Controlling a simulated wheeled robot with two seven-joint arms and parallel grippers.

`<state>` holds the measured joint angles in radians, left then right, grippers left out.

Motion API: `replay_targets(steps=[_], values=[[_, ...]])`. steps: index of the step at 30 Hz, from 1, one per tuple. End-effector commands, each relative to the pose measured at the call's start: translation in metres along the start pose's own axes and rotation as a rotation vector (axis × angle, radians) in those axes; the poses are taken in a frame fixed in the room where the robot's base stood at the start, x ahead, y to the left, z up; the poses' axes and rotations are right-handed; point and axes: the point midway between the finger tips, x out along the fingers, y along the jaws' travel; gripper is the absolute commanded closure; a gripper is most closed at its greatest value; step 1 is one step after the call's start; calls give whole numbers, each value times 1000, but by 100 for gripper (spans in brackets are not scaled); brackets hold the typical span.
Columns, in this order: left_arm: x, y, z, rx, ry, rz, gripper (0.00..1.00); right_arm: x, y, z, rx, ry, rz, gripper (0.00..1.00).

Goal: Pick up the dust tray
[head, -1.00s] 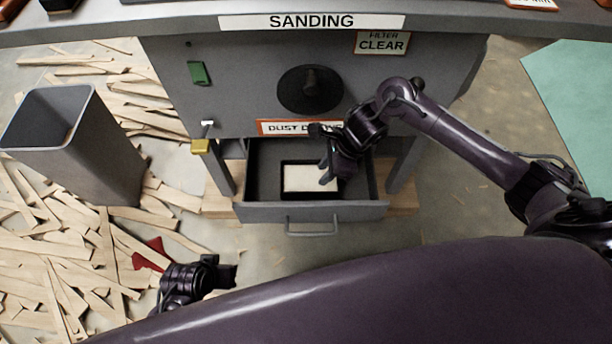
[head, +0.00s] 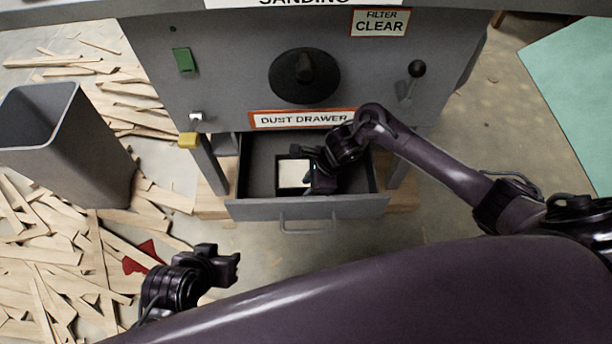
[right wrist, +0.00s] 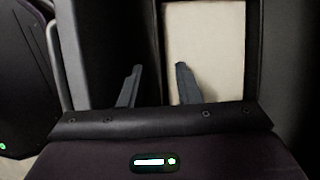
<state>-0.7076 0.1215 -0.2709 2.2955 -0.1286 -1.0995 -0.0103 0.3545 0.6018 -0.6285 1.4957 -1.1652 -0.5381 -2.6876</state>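The dust tray is a small dark-rimmed box with a pale cream inside (head: 291,174), lying in the open grey dust drawer (head: 258,209). My right gripper (head: 308,168) reaches down into the drawer at the tray's right side and hides part of it. In the right wrist view, its two fingers (right wrist: 159,78) are apart. One finger overlaps the cream inside (right wrist: 203,40), the other lies outside it, and a dark tray wall (right wrist: 159,45) runs between them. Contact is not clear. My left gripper (head: 232,263) hangs low at the left, away from the drawer; its opening is unclear.
The drawer's front handle (head: 308,228) faces me, below the grey sanding machine (head: 225,90) with its round dark knob (head: 304,75). A grey bin (head: 70,150) stands at the left among scattered wood strips (head: 60,250). A red piece (head: 140,258) lies near my left gripper.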

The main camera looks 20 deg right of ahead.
Motion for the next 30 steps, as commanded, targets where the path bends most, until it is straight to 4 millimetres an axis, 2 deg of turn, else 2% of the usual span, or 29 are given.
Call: replay_targets(steps=[7,14,25,30], values=[[0,1,-1,1,4,1,64,1,0,0,1,0,-1,71],[0,1,-1,1,4,1,64,1,0,0,1,0,-1,100],[0,0,-1,1,3,1,64,0,-1,0,0,-1,-2,100],[-5,-1,0,-3,-14,-2,64,-16,-2,7,-2,-2,-4,100]])
